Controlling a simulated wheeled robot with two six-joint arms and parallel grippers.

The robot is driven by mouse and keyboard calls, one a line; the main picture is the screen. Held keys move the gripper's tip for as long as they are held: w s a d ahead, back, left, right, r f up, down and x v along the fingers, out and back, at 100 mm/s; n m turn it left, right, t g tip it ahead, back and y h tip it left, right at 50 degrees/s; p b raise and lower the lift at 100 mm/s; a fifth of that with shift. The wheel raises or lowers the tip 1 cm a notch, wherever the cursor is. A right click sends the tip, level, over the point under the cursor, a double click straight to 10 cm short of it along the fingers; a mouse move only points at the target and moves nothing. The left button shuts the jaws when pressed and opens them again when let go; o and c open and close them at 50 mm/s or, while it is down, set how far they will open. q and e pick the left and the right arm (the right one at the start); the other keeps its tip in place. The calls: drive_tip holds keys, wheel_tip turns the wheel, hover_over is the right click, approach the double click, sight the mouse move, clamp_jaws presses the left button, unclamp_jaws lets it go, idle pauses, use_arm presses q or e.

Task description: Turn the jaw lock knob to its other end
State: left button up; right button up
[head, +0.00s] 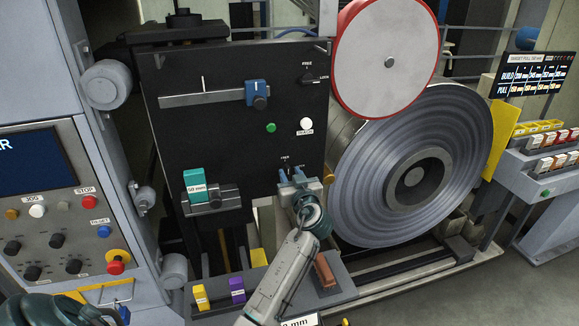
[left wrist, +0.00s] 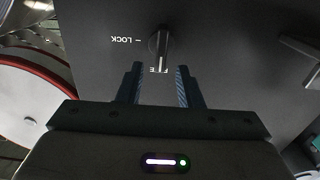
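The jaw lock knob (left wrist: 158,45) is a small dark lever knob on the black panel. In the left wrist view its pointer is toward the FREE mark, and the LOCK mark is to its left. In the head view the knob is mostly hidden behind my left gripper (head: 290,175), which has reached the lower right of the panel from below. In the left wrist view the gripper (left wrist: 160,75) is open, with a blue-faced finger on each side of the knob's pointer and a gap on both sides. My right gripper is not in view.
A second FREE/LOCK knob (head: 307,77) is higher on the black panel (head: 230,130). The large steel coil (head: 360,190) and the red-rimmed disc (head: 390,45) are close on the right. A green 50 mm block (head: 194,182) is to the left. A tray with coloured blocks is below.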

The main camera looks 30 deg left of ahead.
use_arm(q)
drive_tip(key=shift+x, duration=0.8)
clamp_jaws()
